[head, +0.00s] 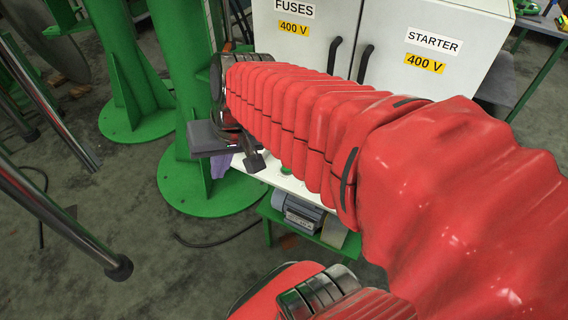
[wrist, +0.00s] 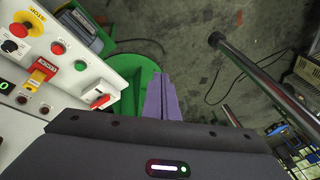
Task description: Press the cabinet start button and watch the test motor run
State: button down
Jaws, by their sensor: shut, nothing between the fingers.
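The white control panel (wrist: 28,75) of the cabinet fills the left of the wrist view. On it are a green button (wrist: 57,48), a red button (wrist: 53,65) and a red mushroom stop on a yellow plate (wrist: 27,22). In the head view, a green button (head: 286,170) shows beside my arm. The grey test motor (head: 303,213) sits low on a green stand; whether it turns cannot be told. My gripper (wrist: 163,97) is shut, its purple fingers together and empty, right of the panel and apart from the buttons. In the head view my arm hides most of the panel.
The cabinet doors (head: 300,55), marked FUSES and STARTER, stand behind my arm. Green columns (head: 205,180) on round feet stand at left. Metal rails (head: 62,220) cross the left foreground. A red-handled switch (wrist: 100,99) projects at the panel's near edge.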

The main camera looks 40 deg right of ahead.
jog(key=w+d+f+m+y, duration=0.2)
jog(key=w+d+f+m, duration=0.2)
jog(key=w+d+m, duration=0.15)
jog(key=m+t+y, duration=0.1)
jog(key=m+t, duration=0.3)
jog(key=m, duration=0.7)
send_over(287, 168)
jog(key=d, duration=0.2)
notch_tip(287, 168, down, 16)
jog(key=shift+s+a, duration=0.25)
jog(key=shift+f, duration=4.35)
